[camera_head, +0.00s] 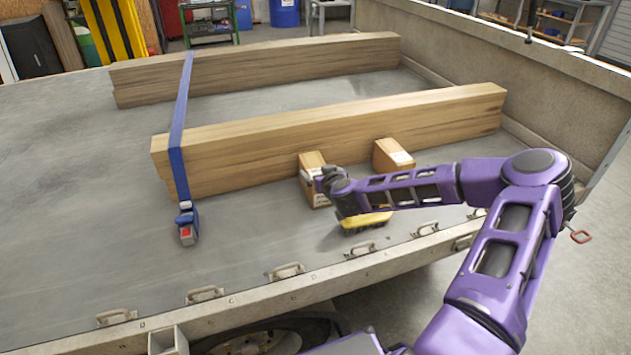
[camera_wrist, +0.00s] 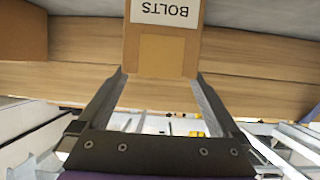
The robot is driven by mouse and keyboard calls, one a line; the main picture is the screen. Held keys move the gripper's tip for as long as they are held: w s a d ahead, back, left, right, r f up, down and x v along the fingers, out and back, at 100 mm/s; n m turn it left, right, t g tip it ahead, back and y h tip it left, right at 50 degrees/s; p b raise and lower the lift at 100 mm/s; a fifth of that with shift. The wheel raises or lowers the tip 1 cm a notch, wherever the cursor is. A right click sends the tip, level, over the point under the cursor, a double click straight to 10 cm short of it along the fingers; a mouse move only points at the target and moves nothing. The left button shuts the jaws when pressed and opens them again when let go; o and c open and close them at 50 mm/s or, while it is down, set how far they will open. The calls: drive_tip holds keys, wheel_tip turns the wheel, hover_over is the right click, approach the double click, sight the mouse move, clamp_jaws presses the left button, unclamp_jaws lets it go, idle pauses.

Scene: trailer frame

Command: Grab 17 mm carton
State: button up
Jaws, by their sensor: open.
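Two small brown cartons stand against the front face of the nearer timber stack. The left carton (camera_head: 313,195) has a white label, and my gripper (camera_head: 322,180) is right at it, partly covering it. In the wrist view a carton marked BOLTS (camera_wrist: 160,58) fills the top middle, its lettering upside down. My gripper (camera_wrist: 161,76) is open there, one fingertip at each lower side edge of this carton, with nothing between the fingers nearer the palm. The right carton (camera_head: 392,156) stands apart, also with a white label. No size marking is readable on either carton.
The nearer timber stack (camera_head: 240,145) lies behind the cartons, with a blue strap (camera_head: 178,165) over it. A yellow object with a dark underside (camera_head: 365,220) lies on the bed below my forearm. Metal rings line the near edge. The bed's left side is clear.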

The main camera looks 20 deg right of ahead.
sight(315, 169)
drive_tip(key=shift+b+x, duration=0.4)
drive_tip(key=shift+x, duration=2.15)
drive_tip(key=shift+d+f, duration=0.1)
drive_tip(key=shift+f, duration=0.05)
clamp_jaws()
